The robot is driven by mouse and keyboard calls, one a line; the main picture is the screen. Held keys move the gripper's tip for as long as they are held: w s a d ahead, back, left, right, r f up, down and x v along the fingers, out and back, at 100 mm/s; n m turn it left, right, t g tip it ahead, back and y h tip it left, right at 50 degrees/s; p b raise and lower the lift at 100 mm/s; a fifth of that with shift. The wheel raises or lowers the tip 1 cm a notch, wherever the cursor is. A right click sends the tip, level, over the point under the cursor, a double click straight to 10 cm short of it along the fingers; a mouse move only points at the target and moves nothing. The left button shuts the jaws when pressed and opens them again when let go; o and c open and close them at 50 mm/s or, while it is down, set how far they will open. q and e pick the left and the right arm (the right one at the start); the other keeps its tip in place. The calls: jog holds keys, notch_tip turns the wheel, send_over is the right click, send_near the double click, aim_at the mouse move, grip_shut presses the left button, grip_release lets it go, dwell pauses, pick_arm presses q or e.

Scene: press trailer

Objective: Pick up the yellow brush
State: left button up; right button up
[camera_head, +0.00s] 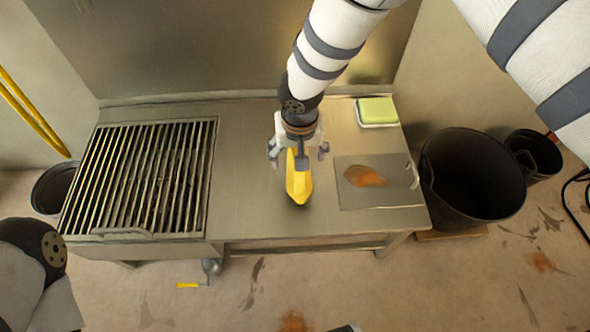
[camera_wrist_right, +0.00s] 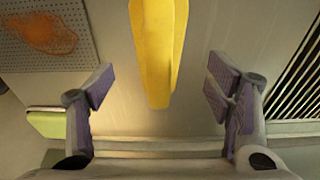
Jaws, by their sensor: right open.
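The yellow brush (camera_head: 299,180) lies on the steel table (camera_head: 240,185), between the grill and the stained plate. In the head view my right gripper (camera_head: 299,158) is over the brush's far end, its fingers apart on either side. In the right wrist view the brush (camera_wrist_right: 158,50) runs from the top edge down toward the gap between the open fingers of my right gripper (camera_wrist_right: 160,92). Nothing is held, and no contact shows. How high the gripper is above the brush is hard to tell. A dark joint of my left arm shows at the lower left; its gripper is out of view.
A slatted grill (camera_head: 150,175) fills the table's left side. A perforated plate (camera_head: 385,198) with an orange stain lies right of the brush. A green sponge (camera_head: 377,110) sits at the back right. Black bins (camera_head: 470,175) stand on the floor to the right.

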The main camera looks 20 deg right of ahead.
notch_tip(320, 180, down, 7)
jog(key=shift+w+d+r+b, duration=0.15)
jog(key=shift+r+b, duration=0.05)
jog(key=shift+b, duration=0.85)
jog(key=shift+r, duration=0.1)
jog(key=c, duration=1.4)
